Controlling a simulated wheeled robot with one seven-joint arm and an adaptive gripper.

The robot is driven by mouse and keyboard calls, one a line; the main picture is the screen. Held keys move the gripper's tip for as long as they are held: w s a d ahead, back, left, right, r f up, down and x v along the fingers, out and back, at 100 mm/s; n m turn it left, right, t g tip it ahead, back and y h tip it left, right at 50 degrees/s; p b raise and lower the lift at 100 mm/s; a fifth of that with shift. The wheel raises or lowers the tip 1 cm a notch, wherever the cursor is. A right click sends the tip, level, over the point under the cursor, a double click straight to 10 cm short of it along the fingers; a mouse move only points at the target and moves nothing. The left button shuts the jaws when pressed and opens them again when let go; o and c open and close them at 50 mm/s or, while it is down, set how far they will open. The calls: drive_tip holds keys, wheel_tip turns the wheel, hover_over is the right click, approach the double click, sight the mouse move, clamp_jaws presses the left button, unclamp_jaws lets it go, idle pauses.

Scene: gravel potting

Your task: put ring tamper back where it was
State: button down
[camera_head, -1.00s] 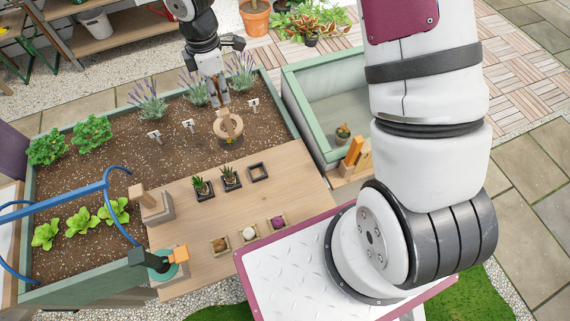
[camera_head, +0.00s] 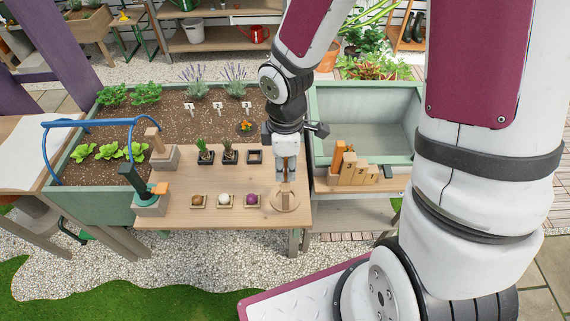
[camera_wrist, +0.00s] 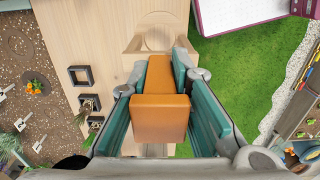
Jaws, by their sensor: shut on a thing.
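The ring tamper, a pale wooden ring (camera_head: 285,202) with an upright handle, is under my gripper (camera_head: 286,177) at the right front of the wooden potting table (camera_head: 180,180). My gripper is shut on its handle, which shows as an orange-brown block (camera_wrist: 160,115) between the teal finger pads in the wrist view. Part of the round wooden base (camera_wrist: 160,38) shows beyond the handle. The tamper looks upright and at or close to the tabletop; I cannot tell whether it touches. A small orange-flowered plant (camera_head: 245,127) stands in the soil.
Dark square pots (camera_head: 255,157) and small trays with balls (camera_head: 252,200) lie to the left of my gripper. Two tool stands (camera_head: 150,207) (camera_head: 163,161) are at the table's left. A wooden block rack (camera_head: 358,172) is on the right, before the green box (camera_head: 365,115).

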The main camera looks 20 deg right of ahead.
drive_tip(key=w+d+f, duration=0.2)
drive_tip(key=w, duration=0.5)
drive_tip(key=w+d+f, duration=0.2)
drive_tip(key=w+f, duration=0.1)
drive_tip(key=w, duration=0.4)
drive_tip(key=shift+w+d+p, duration=0.35)
drive_tip(key=shift+w+p, duration=0.05)
drive_tip(key=shift+p, duration=0.05)
drive_tip(key=shift+f, duration=0.1)
drive_tip(key=c, duration=1.8)
unclamp_jaws()
drive_tip(key=o, duration=0.3)
